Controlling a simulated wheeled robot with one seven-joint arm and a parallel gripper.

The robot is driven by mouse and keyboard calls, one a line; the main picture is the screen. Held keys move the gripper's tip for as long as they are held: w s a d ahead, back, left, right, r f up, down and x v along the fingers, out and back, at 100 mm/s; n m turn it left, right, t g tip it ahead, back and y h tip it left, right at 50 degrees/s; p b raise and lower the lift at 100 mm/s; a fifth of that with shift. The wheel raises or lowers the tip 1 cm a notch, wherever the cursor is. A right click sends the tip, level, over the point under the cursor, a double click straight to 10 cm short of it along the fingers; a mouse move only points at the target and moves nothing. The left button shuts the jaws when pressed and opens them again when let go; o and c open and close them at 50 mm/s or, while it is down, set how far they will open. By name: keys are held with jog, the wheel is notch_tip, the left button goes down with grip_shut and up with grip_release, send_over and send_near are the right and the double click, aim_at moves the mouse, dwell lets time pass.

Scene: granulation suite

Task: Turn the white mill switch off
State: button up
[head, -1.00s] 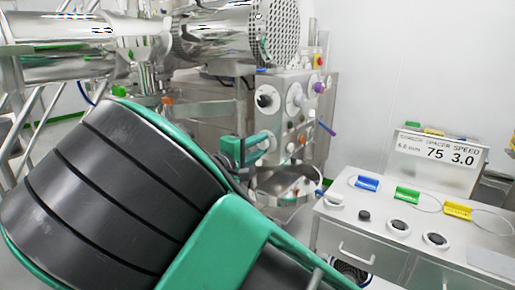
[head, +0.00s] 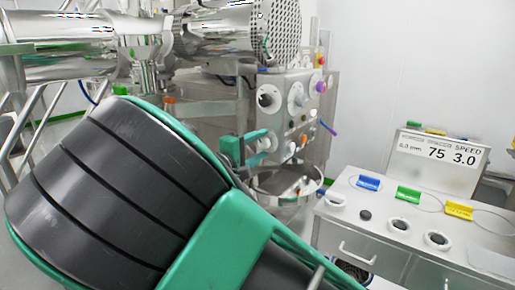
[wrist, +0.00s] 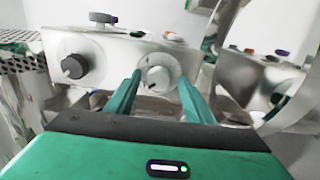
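The steel mill panel (head: 283,112) carries a black knob (head: 266,100) at its left and a white round switch (head: 298,95) beside it. In the wrist view a white switch (wrist: 157,73) sits on the panel face, with the black knob (wrist: 75,66) to its left. My gripper (wrist: 160,80) is open, with one green finger on each side of the white switch in that view. I cannot tell whether the fingers touch it. In the head view my gripper (head: 256,146) is low in front of the panel, partly hidden by my arm.
A purple knob (head: 320,87) is on the panel's right. A steel bowl (head: 287,182) hangs below the panel. A white bench (head: 376,212) with coloured tags and a sign (head: 440,160) stands at the right. A perforated steel drum (head: 278,32) is above.

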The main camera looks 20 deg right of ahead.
jog(key=v, duration=1)
jog(key=shift+s+a, duration=0.2)
jog(key=shift+a, duration=0.15)
